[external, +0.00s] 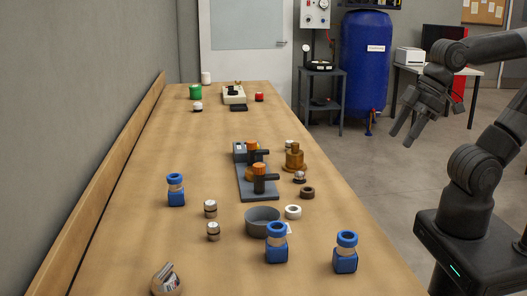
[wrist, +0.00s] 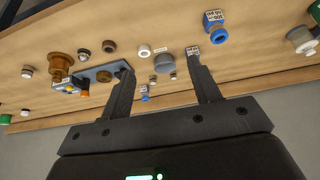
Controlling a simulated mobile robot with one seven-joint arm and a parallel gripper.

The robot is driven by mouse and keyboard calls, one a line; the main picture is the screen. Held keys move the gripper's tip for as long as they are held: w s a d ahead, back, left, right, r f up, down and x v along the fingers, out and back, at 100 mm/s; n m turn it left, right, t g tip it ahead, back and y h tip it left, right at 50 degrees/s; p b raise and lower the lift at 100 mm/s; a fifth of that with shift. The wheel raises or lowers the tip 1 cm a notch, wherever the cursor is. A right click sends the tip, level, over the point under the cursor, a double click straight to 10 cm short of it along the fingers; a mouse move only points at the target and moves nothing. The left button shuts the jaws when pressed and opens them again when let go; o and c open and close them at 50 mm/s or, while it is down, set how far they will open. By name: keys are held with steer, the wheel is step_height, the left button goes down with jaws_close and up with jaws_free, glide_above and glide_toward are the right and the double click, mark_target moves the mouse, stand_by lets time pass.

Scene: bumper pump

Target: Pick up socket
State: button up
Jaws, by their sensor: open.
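I cannot tell for certain which piece is the socket. Candidates on the wooden table (external: 140,235) are a dark brown ring (external: 307,193), a white ring (external: 293,212), a brass stepped fitting (external: 294,158) and small metal cylinders (external: 210,208). The brass fitting (wrist: 60,65) and white ring (wrist: 144,50) also show in the wrist view. My gripper (external: 404,132) is open and empty, raised off the table's right side, fingers pointing down-left. In the wrist view my gripper (wrist: 158,68) has its fingers spread, with the table beyond them.
A grey plate (external: 252,188) carries orange-topped parts mid-table. Near it are a grey bowl (external: 262,222) and blue blocks with rings (external: 276,248). A green can (external: 195,91) and a pale device (external: 234,96) stand at the far end. A raised wooden edge (external: 120,145) runs along the left.

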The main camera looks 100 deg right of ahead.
stand_by(0.4)
steer(key=w+d+r+m+g, duration=0.15)
steer(key=w+d+r, duration=0.25)
steer(key=w+d, duration=0.7)
steer(key=m+g, duration=0.2)
steer(key=g, duration=0.2)
glide_above(289, 142)
steer(key=shift+n, duration=0.25)
step_height(289, 142, down, 21)
steer(key=shift+a+r, duration=0.1)
steer(key=shift+r, duration=0.05)
steer(key=shift+d+f, duration=0.15)
steer(key=shift+f, duration=1.3)
steer(key=shift+d+f, duration=0.15)
steer(key=shift+f, duration=1.3)
